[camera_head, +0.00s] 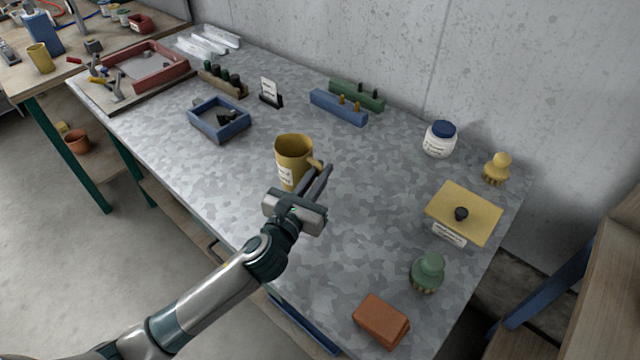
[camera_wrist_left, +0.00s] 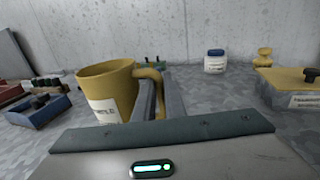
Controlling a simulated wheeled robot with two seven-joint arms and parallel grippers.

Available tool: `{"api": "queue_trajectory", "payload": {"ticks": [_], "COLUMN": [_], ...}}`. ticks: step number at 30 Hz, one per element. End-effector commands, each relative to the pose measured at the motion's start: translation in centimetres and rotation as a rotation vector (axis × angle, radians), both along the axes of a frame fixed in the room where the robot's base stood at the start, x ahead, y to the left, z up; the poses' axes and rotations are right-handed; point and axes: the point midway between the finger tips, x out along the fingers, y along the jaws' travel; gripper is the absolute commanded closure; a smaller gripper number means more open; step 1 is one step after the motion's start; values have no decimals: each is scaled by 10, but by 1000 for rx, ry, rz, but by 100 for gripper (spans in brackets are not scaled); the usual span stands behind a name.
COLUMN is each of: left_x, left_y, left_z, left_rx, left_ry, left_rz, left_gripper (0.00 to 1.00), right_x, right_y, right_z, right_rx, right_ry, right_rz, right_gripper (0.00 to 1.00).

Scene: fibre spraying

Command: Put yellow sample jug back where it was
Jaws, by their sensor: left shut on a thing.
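The yellow sample jug (camera_head: 292,158) is upright at the middle of the grey table (camera_head: 350,200), with a white label on its side. Its handle points right. My left gripper (camera_head: 318,180) is shut on the jug's handle. In the left wrist view the jug (camera_wrist_left: 106,88) stands left of the fingers (camera_wrist_left: 160,100), with the handle between them. I cannot tell whether the jug's base touches the table. My right gripper is not in view.
A blue tray (camera_head: 220,119) is left of the jug; blue and green racks (camera_head: 338,106) stand behind. At the right are a white jar (camera_head: 440,139), a yellow box (camera_head: 464,212), a green brush (camera_head: 428,272) and a brown block (camera_head: 381,321). The table around the jug is clear.

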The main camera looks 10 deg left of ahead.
Motion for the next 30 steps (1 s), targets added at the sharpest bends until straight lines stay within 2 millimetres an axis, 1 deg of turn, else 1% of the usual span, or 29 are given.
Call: {"api": "queue_trajectory", "payload": {"ticks": [2, 9, 11, 20, 25, 26, 27, 28, 30], "left_x": [0, 0, 0, 0, 0, 0, 0, 0, 0], "left_y": [0, 0, 0, 0, 0, 0, 0, 0, 0], "left_z": [-5, -33, -38, -39, -43, -43, -42, -42, -42], "left_rx": [-2, -1, 0, 0, 0, 0, 0, 0, 0], "left_ry": [2, 3, 2, 0, 0, 1, 1, 1, 1], "left_rz": [1, 1, 2, 0, 0, 0, 0, 0, 0], "left_gripper": [100, 100, 100, 100, 100, 83, 73, 71, 71], "right_x": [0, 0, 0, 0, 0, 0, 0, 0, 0], "right_y": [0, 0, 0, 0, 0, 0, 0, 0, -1], "right_z": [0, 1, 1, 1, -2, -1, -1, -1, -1], "right_rx": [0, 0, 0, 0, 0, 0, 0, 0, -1], "right_ry": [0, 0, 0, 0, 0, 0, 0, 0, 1], "right_rz": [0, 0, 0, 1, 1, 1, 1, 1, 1], "right_gripper": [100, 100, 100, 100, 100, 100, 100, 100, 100]}}
